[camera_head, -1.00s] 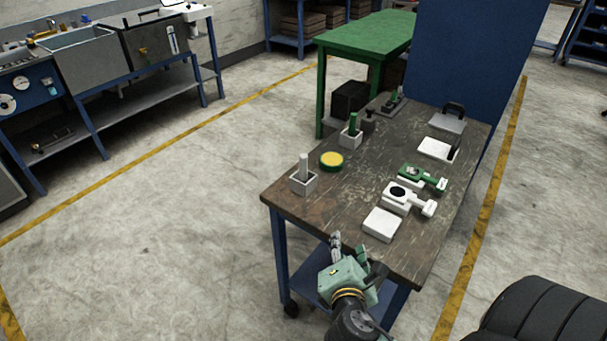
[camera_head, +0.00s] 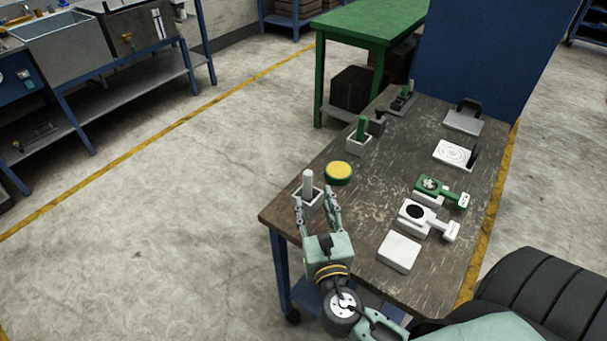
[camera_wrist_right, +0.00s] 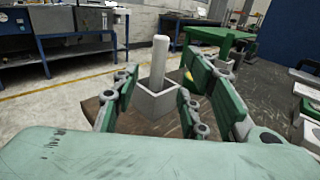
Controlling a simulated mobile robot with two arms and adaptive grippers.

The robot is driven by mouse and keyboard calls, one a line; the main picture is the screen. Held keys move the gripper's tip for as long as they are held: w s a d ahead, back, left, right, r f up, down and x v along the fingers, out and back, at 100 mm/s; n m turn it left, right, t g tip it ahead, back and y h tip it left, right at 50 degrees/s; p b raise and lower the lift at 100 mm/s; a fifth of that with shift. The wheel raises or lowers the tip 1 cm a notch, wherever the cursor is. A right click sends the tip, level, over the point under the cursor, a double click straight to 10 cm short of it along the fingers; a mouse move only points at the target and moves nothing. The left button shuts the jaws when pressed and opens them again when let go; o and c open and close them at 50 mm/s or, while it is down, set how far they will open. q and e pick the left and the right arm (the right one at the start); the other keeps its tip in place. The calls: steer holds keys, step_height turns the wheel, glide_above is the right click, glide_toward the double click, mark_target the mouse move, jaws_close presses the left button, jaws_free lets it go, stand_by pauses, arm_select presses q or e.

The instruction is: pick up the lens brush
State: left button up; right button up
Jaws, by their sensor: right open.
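A pale upright stick (camera_head: 308,185) stands in a square white holder (camera_head: 313,199) near the table's left front corner. In the right wrist view the stick (camera_wrist_right: 158,62) rises from the holder (camera_wrist_right: 156,102) between and beyond my fingers. A green upright stick (camera_head: 361,129) stands in a second white holder (camera_head: 358,145) farther back. I cannot tell for sure which one is the lens brush. My right gripper (camera_head: 315,207) is open and empty, its fingers pointing at the near holder. It also shows in the right wrist view (camera_wrist_right: 158,98). My left gripper is not in view.
A yellow-topped green round tin (camera_head: 339,173) sits beyond the near holder. White and green instruments (camera_head: 428,218) and a white block (camera_head: 399,252) lie to the right on the brown table (camera_head: 375,205). A blue panel (camera_head: 480,60) stands behind.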

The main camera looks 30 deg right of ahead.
mark_target(308, 185)
steer(key=shift+x, duration=1.1)
steer(key=shift+w+d+r+p, duration=0.2)
steer(key=shift+w+r+p, duration=0.05)
steer(key=shift+w+p, duration=0.25)
steer(key=shift+w+d+r+p, duration=0.25)
steer(key=shift+w+p, duration=0.1)
steer(key=shift+w, duration=0.2)
steer(key=x, duration=0.2)
steer(key=shift+w+f, duration=0.2)
steer(key=shift+w, duration=0.1)
steer(key=shift+w+d+f+p, duration=0.15)
steer(key=shift+w+p, duration=0.15)
steer(key=c, duration=0.4)
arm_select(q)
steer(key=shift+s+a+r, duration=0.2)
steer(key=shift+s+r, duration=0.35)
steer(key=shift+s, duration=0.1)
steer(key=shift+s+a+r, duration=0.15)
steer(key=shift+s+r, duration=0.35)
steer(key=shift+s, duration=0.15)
arm_select(e)
jaws_close()
